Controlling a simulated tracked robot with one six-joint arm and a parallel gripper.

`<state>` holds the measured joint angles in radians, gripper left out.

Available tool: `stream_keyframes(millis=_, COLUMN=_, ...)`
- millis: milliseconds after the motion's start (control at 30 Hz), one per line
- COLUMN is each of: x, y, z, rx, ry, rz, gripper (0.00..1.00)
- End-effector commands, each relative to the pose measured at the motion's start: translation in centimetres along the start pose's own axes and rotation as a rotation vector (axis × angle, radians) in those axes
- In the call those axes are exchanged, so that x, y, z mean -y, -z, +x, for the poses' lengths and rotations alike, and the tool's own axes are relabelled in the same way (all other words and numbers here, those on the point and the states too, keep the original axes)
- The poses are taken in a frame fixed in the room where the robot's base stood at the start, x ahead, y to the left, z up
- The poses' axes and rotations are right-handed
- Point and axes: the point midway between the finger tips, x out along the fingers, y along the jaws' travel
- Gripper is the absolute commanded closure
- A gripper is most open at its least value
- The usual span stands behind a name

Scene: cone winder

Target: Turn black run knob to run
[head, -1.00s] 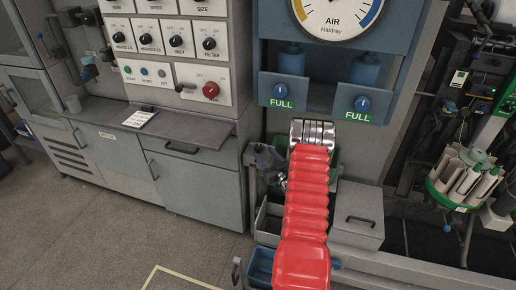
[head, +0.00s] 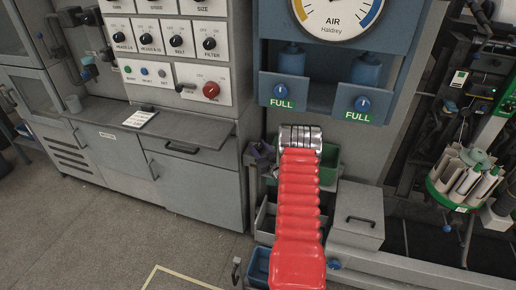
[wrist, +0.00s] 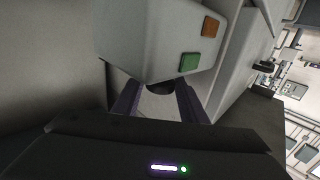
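In the wrist view, my gripper (wrist: 157,102) is open, with its two dark purple fingers apart. A black round part, seemingly a knob (wrist: 158,88), shows between the fingertips under the edge of a pale grey box (wrist: 145,40). Its label is not visible, so I cannot tell that it is the run knob or which way it points. The box carries a green square (wrist: 190,62) and an orange square (wrist: 210,27).
In the head view, a grey panel at left has several black knobs (head: 118,37) and a red knob (head: 211,90). Two blue valves marked FULL (head: 279,91) sit above my arm. A green bin (head: 329,165) and grey box (head: 357,213) stand close by. Open floor lies front left.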

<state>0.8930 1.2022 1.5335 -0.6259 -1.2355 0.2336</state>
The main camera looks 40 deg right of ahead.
Motion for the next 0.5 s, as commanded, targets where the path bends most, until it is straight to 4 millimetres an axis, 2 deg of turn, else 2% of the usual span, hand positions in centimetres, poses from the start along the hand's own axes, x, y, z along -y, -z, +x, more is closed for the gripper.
stream_keyframes(millis=33, x=-0.01, y=0.0, z=-0.01, rx=0.0, ry=0.0, rz=0.0, gripper=0.65)
stream_keyframes(millis=367, x=-0.04, y=0.01, z=-0.02, rx=0.0, ry=-0.001, rz=0.0, gripper=0.88)
stream_keyframes(millis=400, x=0.67, y=0.03, z=-0.15, rx=0.001, ry=0.002, rz=0.001, gripper=0.9)
stream_keyframes(millis=500, x=0.16, y=0.0, z=-0.08, rx=0.0, ry=-0.001, rz=0.0, gripper=0.9)
